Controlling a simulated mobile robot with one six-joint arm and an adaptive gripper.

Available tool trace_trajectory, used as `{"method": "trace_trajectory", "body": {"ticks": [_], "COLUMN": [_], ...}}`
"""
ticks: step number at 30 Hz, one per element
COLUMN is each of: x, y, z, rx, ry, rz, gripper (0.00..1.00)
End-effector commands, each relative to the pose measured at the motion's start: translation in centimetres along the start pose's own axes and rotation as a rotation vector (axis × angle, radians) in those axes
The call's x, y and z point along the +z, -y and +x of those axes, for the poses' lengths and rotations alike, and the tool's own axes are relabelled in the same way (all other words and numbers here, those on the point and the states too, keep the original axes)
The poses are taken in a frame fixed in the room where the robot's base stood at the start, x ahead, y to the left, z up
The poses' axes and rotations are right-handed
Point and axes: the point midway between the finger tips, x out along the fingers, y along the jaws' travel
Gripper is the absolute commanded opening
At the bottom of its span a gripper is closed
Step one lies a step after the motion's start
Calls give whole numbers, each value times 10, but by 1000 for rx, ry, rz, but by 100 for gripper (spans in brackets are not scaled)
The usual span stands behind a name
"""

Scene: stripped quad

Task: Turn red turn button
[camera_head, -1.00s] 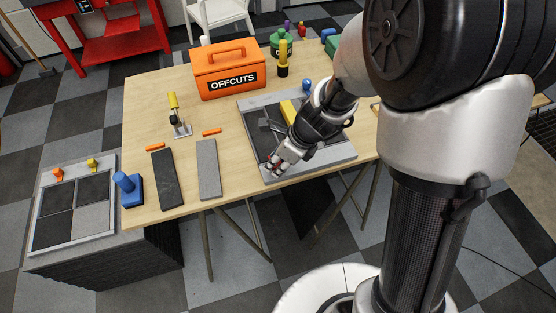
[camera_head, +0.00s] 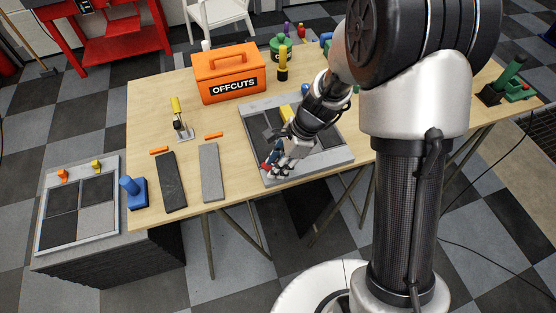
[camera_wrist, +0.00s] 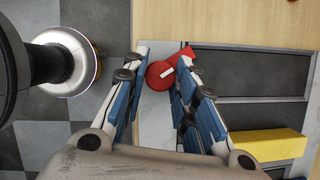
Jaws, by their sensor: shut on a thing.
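The red turn button (camera_wrist: 159,75) shows in the wrist view. It has a round body with a pale mark and a red arm reaching up and right. It sits on the grey frame (camera_wrist: 158,126) around dark panels. My gripper (camera_wrist: 167,58) has one blue-padded finger on each side of the button and is shut on it. In the head view my gripper (camera_head: 276,168) is at the near left corner of the grey-framed panel (camera_head: 340,158) on the table. There the button is mostly hidden by the fingers.
The wooden table (camera_head: 235,130) holds an orange OFFCUTS box (camera_head: 228,72), a yellow-handled clamp (camera_head: 179,118), and dark (camera_head: 172,182) and grey (camera_head: 211,172) slabs. A yellow block (camera_wrist: 270,145) lies on the framed panel, right of my fingers.

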Motion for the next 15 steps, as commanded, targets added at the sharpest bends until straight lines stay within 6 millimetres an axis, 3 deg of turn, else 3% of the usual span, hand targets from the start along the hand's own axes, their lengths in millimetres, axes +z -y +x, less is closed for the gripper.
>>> {"method": "trace_trajectory", "body": {"ticks": [15], "x": [2], "y": [3], "z": [-1], "rx": [190], "ry": [0], "rz": [-454], "gripper": [2]}}
